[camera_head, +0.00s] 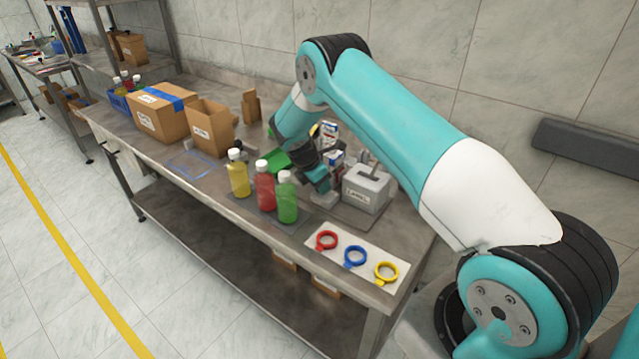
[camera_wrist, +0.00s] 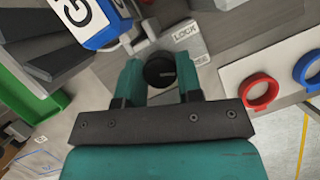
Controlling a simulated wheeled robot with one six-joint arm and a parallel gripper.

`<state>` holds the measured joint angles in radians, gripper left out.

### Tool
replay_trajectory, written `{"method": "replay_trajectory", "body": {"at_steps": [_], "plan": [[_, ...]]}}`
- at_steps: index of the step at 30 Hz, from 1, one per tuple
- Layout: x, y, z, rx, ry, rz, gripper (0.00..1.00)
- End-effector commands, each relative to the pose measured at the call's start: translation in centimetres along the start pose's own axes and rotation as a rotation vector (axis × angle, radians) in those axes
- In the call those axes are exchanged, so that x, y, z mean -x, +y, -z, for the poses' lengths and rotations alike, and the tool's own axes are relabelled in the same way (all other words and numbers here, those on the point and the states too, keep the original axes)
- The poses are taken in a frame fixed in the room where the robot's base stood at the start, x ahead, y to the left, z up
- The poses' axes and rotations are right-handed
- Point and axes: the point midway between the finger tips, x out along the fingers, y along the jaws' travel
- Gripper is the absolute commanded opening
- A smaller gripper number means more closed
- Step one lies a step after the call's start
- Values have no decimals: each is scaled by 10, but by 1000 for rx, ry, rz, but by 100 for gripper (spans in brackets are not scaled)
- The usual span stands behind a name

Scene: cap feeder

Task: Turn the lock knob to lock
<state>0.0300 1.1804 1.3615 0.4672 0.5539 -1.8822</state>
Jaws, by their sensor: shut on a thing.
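The lock knob (camera_wrist: 160,72) is round and black in the wrist view. It sits on a light grey block (camera_wrist: 196,48) with the word LOCK and a second word partly hidden. My gripper (camera_wrist: 160,78) has its two teal fingers on either side of the knob and is shut on it. In the head view my gripper (camera_head: 322,186) points down at the small grey block (camera_head: 324,199), left of the grey box (camera_head: 366,190) with a label. The knob is hidden there by my gripper. I cannot tell which word the knob points to.
Yellow (camera_head: 238,177), red (camera_head: 264,188) and green (camera_head: 287,202) bottles with white caps stand left of my gripper. A white board (camera_head: 335,264) with red, blue and yellow rings lies at the front right. Cardboard boxes (camera_head: 158,113) stand further left. A green tray (camera_head: 278,161) is behind the bottles.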

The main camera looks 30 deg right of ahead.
Motion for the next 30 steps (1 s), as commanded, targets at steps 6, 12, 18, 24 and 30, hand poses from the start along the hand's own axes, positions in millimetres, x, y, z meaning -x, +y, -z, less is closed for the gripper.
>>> {"method": "replay_trajectory", "body": {"at_steps": [6,12,18,24,30], "plan": [[0,-1,-1,153,-4,-62,10],[0,-2,-1,292,-8,-120,10],[0,-2,-1,397,-11,-164,10],[0,-2,-1,459,-14,-189,10],[0,-3,-1,482,-14,-197,10]]}}
